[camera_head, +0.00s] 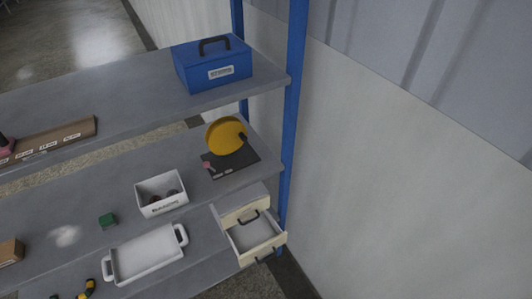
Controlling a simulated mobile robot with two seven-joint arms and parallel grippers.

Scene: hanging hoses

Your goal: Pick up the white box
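Neither of my grippers shows in the head view.
Below are a white tray (147,253) with handles and a cream drawer unit (250,231), one drawer open. A blue case (212,69) sits on the upper shelf. A blue post (293,100) rises at right.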

